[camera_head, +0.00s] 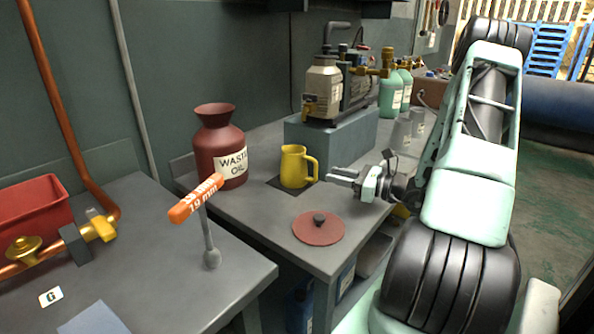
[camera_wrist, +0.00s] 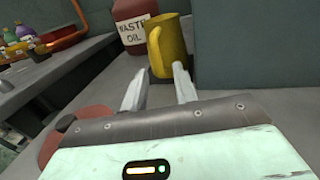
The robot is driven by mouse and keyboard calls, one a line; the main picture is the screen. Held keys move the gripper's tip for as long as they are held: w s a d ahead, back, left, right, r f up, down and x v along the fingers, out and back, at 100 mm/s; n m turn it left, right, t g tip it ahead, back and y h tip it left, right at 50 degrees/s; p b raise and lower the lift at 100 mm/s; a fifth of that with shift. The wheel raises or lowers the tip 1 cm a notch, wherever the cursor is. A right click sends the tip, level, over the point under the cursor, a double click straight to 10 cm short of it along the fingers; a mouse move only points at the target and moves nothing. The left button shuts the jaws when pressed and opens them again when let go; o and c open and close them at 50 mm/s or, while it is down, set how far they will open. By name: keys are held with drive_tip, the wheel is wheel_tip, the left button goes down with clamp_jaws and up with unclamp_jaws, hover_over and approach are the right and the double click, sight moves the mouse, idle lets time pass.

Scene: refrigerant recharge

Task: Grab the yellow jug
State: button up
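The yellow jug (camera_head: 294,167) stands upright on a dark square mat (camera_head: 277,182) on the grey bench, with its handle on the right. My gripper (camera_head: 334,176) is just right of the jug, level with its lower part, fingers pointing at it. In the wrist view the jug (camera_wrist: 170,48) is straight beyond the fingertips, its handle toward me. The two fingers of my gripper (camera_wrist: 158,76) are spread apart with nothing between them. The right fingertip appears close to the jug; whether it touches I cannot tell.
A dark red waste oil can (camera_head: 219,145) stands just left of the jug. A grey block (camera_head: 331,140) carrying a pump (camera_head: 322,88) is behind. A red disc (camera_head: 318,228) lies in front. An orange-handled 19 mm tool (camera_head: 197,198) stands at the left.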

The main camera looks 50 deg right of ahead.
sight(316, 178)
drive_tip(key=shift+x, duration=3.3)
drive_tip(key=shift+a+f, duration=0.15)
clamp_jaws()
